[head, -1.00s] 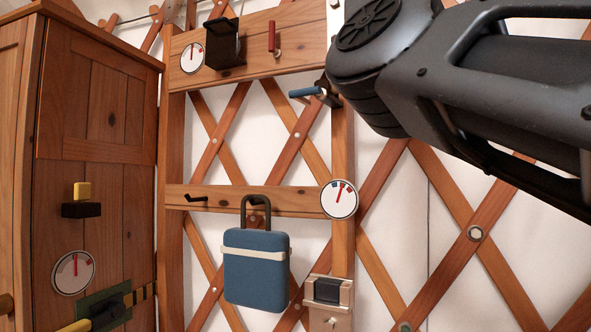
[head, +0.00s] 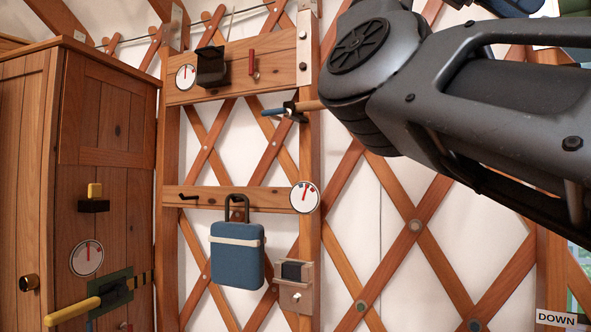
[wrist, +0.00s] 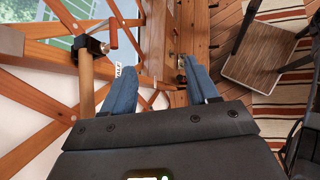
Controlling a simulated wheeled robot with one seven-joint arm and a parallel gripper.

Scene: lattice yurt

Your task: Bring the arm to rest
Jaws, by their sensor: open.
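Below the fingers lie the lattice and the wooden floor. The fingers touch nothing that I can see. A wooden rod with a dark bracket and red handle (wrist: 112,34) is left of the fingers in the wrist view.
A wooden cabinet (head: 110,130) stands at the left, with a yellow-handled lever (head: 75,310). A blue case (head: 237,255) hangs on the wall rail. A blue-handled valve (head: 275,112) and a dial (head: 305,197) are on the post. A chair (wrist: 258,55) stands on the floor.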

